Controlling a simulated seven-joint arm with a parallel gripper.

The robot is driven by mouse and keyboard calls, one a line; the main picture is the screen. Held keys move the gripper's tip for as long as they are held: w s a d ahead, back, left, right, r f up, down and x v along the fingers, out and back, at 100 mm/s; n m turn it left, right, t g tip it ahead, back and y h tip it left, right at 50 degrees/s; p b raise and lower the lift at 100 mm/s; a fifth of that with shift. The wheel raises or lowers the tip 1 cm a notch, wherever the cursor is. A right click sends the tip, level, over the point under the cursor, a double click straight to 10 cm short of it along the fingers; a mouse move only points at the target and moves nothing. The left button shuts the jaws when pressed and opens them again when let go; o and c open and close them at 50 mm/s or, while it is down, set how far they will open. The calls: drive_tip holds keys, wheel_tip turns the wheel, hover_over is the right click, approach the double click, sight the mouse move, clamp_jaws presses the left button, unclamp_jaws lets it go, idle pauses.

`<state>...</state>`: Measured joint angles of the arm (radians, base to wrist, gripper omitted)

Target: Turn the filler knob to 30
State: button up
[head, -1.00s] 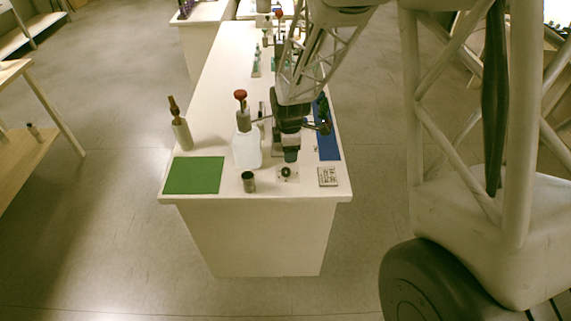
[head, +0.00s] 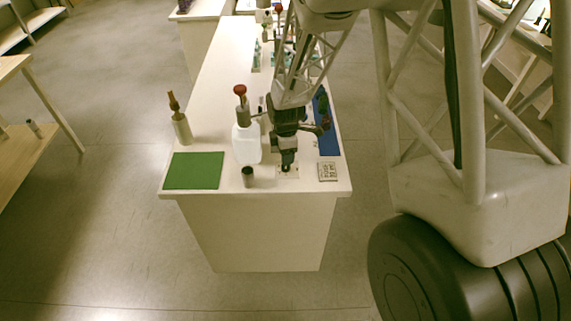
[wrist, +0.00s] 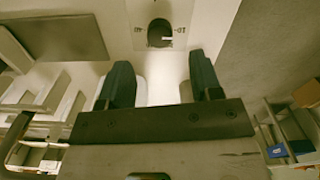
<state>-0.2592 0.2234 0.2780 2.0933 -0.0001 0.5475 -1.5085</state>
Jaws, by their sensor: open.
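The filler knob (wrist: 160,33) is a small dark round knob on a pale plate (wrist: 180,12), at the top middle of the wrist view. A light pointer mark shows at its right side; I cannot read any numbers. My gripper (wrist: 160,82) is open, its two dark fingers apart with nothing gripped between them. In the wrist view the knob lies beyond the fingertips, not between them. In the head view my gripper (head: 288,158) hangs over the plate (head: 292,174) near the table's front edge and largely hides the knob.
A white bottle with a red-topped pump (head: 246,143) stands close left of my gripper. A small dark cup (head: 248,177), a green mat (head: 194,171) and a brown-topped bottle (head: 181,127) are further left. A printed tile (head: 327,172) and a blue mat (head: 328,143) are at right.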

sight(286, 167)
drive_tip(key=shift+f, duration=3)
drive_tip(key=c, duration=0.9)
